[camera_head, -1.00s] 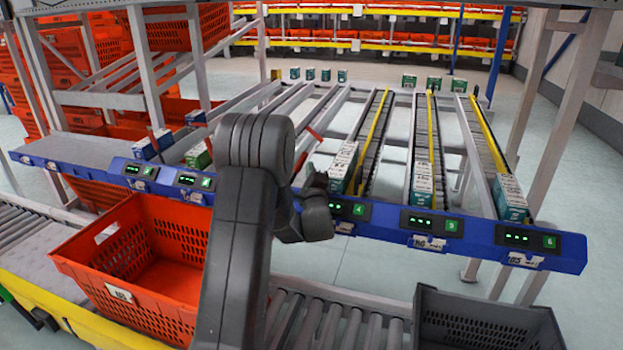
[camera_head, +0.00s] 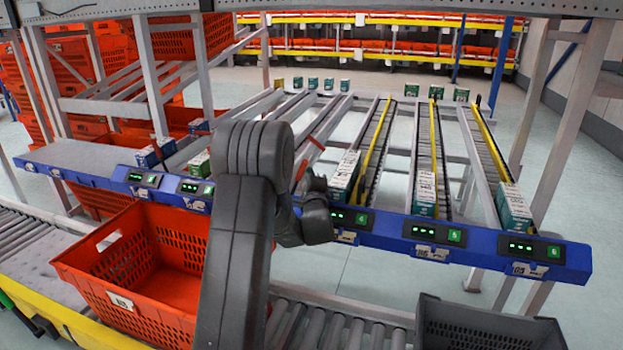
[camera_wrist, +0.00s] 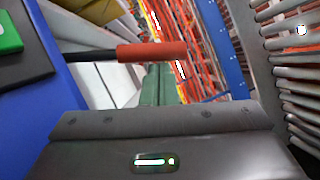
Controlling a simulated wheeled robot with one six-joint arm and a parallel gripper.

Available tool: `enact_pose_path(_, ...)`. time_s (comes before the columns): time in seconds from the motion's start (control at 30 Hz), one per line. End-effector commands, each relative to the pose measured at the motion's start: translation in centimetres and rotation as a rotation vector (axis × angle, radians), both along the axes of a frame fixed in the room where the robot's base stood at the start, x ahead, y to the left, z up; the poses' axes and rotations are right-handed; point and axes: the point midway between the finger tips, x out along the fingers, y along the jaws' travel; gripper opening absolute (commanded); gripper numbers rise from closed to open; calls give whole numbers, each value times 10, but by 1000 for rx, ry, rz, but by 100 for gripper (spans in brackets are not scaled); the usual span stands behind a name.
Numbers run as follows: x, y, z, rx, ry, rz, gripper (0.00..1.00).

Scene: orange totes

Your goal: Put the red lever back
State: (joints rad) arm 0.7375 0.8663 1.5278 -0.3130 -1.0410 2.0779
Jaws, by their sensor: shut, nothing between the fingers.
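The red lever shows in the wrist view as a red grip (camera_wrist: 151,52) on a dark rod. The rod comes out from the blue rail side at the left, and the grip's free end points right. My gripper (camera_wrist: 160,122) fills the lower part of that view. It is shut and empty, and the lever lies just beyond its front edge; I cannot tell whether they touch. In the head view my gripper (camera_head: 316,190) is at the blue rack rail, left of the display marked 4.
The blue rail (camera_head: 470,242) carries several lit displays and crosses in front of roller lanes holding small boxes (camera_head: 514,207). An orange tote (camera_head: 120,302) stands on the conveyor at left. A dark grey tote (camera_head: 490,330) stands at lower right.

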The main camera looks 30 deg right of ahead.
Motion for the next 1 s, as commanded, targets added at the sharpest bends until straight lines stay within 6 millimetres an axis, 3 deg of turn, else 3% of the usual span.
enact_pose_path(0.73,43,36,23,-315,390,-20,0)
enact_pose_path(1.0,52,43,23,-327,408,-22,0)
